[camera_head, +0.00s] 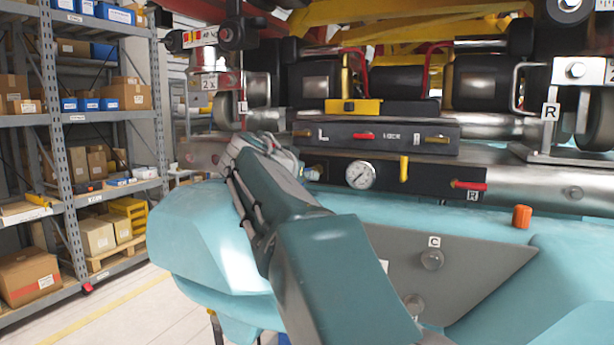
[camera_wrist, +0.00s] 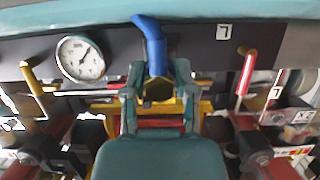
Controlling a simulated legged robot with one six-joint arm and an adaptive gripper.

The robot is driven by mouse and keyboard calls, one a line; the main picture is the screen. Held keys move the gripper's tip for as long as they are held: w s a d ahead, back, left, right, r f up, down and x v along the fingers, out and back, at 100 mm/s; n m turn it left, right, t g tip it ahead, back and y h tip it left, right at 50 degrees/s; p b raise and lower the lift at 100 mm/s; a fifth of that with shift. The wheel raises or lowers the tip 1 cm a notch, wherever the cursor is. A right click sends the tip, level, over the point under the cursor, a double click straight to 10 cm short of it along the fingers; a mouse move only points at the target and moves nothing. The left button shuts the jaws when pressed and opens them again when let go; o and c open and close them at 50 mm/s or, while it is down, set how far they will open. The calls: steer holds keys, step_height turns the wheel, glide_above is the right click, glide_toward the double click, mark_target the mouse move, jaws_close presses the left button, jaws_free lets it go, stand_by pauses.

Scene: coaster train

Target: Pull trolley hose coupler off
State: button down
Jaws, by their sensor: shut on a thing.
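In the wrist view, a brass-yellow hose coupler (camera_wrist: 158,90) sits at the end of a blue hose (camera_wrist: 153,42) that bends down over the dark panel. My gripper (camera_wrist: 159,76) has one teal finger on each side of the coupler and is shut on it. The fingers partly cover the coupler, so its joint with the panel is hard to see. In the head view, my arm reaches toward the left end of the trolley's dark valve panel (camera_head: 385,181) and hides the fingertips and most of the coupler.
A pressure gauge (camera_wrist: 80,57), a yellow handle (camera_wrist: 32,80) and a red handle (camera_wrist: 243,75) flank the coupler. The teal trolley body (camera_head: 190,240) lies below the panel. Shelving with boxes (camera_head: 75,130) stands at the left, with open floor (camera_head: 120,310) before it.

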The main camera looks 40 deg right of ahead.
steer(key=shift+a, duration=0.4)
steer(key=shift+s+a, duration=0.35)
steer(key=shift+a, duration=0.5)
steer(key=shift+s+a, duration=0.4)
steer(key=shift+a, duration=0.4)
steer(key=shift+s+a, duration=0.35)
steer(key=shift+a, duration=0.5)
